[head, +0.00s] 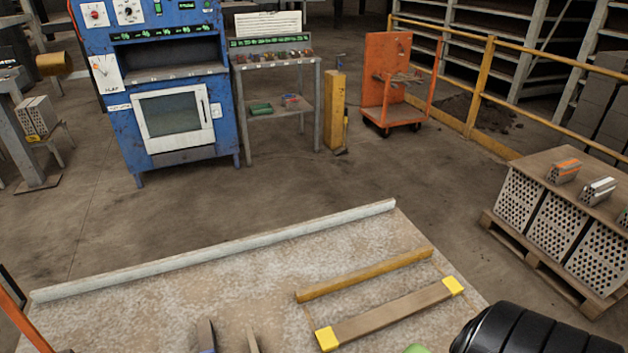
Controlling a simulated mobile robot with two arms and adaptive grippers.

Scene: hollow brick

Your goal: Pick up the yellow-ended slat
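The yellow-ended slat (391,314) is a flat brown bar with a yellow block at each end. It lies at a slant on the sandy-looking tabletop (180,310), low and right of centre in the head view. Its right end is farther from me. Nothing holds it. I make out neither of my grippers for certain. Two narrow prongs, one dark (206,334) and one brownish (252,340), stick in at the bottom edge, and I cannot tell what they belong to.
A plain yellowish wooden bar (365,274) lies just behind the slat. A long pale rail (215,249) runs along the table's far edge. A black ribbed body (535,332) fills the bottom right. A pallet of hollow bricks (535,215) stands at right. A blue kiln (165,105) stands behind.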

